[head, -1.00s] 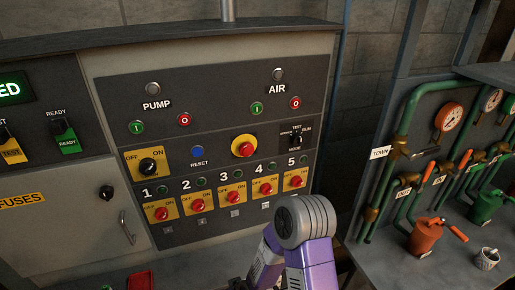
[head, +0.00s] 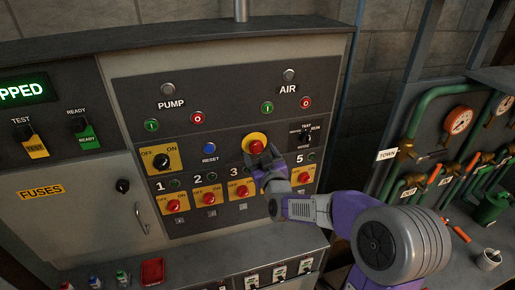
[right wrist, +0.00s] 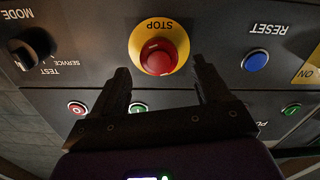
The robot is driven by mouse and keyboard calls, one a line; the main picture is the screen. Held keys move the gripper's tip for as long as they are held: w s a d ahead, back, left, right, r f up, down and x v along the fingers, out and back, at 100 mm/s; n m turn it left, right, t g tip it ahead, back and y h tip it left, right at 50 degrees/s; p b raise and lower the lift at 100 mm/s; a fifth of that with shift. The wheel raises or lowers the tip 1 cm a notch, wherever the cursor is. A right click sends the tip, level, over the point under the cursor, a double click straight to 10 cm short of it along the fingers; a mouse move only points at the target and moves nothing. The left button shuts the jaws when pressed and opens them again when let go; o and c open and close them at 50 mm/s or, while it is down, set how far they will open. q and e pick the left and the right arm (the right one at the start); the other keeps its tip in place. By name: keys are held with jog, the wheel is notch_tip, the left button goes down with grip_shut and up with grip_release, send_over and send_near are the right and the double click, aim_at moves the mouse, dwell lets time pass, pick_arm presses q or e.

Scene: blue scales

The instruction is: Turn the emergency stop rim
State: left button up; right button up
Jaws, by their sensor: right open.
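The emergency stop (head: 255,140) is a red button on a round yellow rim, on the dark upper panel of the cabinet. In the right wrist view it shows upside down as a red knob (right wrist: 160,58) inside a yellow ring marked STOP (right wrist: 158,25). My right gripper (head: 262,153) is just in front of it, overlapping its lower edge in the head view. In the right wrist view the open fingers (right wrist: 160,66) point at the stop, one on each side of the red knob, with nothing between them held. Whether they touch the rim I cannot tell. My left gripper is not in view.
A blue reset button (head: 210,148) lies left of the stop, and a mode selector (head: 305,137) right of it. Several red rotary switches (head: 173,206) on yellow plates run below. Pipes with gauges (head: 457,121) stand at the right.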

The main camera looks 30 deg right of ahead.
aim_at(257, 148)
jog(key=shift+x, duration=1.55)
